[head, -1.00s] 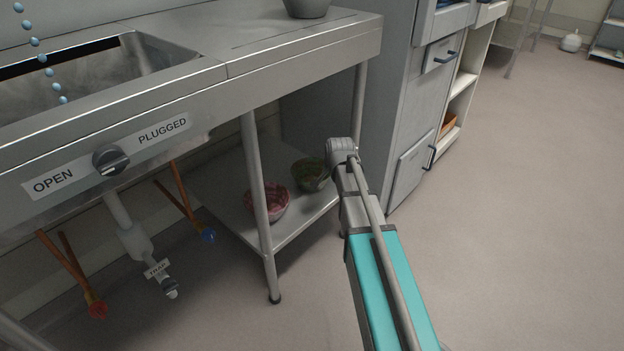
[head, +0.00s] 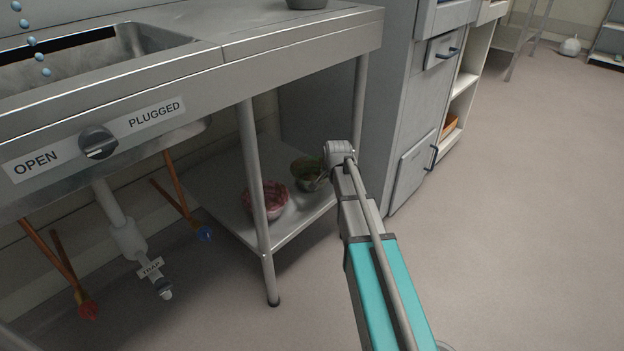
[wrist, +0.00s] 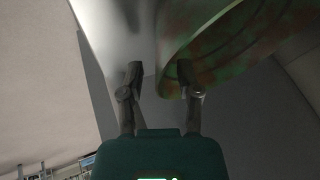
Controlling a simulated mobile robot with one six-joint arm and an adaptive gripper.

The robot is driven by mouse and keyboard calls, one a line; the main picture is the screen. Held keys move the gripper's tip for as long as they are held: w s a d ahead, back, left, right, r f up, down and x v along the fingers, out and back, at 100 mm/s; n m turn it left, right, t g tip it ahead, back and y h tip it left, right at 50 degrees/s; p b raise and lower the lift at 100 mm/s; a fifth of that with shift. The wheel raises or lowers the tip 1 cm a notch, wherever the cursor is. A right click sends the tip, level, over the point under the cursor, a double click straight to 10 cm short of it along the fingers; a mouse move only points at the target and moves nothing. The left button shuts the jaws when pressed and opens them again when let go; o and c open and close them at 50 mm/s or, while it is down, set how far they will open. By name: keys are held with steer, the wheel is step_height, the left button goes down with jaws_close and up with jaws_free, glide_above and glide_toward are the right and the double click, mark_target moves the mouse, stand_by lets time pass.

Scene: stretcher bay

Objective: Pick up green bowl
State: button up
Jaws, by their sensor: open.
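The green bowl (head: 303,172), mottled with reddish-brown, stands on the lower shelf under the sink counter, behind a pinkish-red bowl (head: 262,205). The end of my arm is just right of the green bowl, and my gripper is mostly hidden there. In the wrist view the green bowl (wrist: 240,45) fills the upper right, large and close. My gripper (wrist: 160,72) is open and empty, its two fingers apart. The right fingertip overlaps the bowl's near edge, and the left one is outside it. I cannot tell whether either touches.
A steel leg (head: 253,170) stands in front of the lower shelf (head: 290,226), near the pink bowl. The counter (head: 300,42) is above it. A grey drawer cabinet (head: 408,120) stands close on the right. The floor (head: 520,210) to the right is clear.

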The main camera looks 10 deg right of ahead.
stand_by(0.4)
jaws_close()
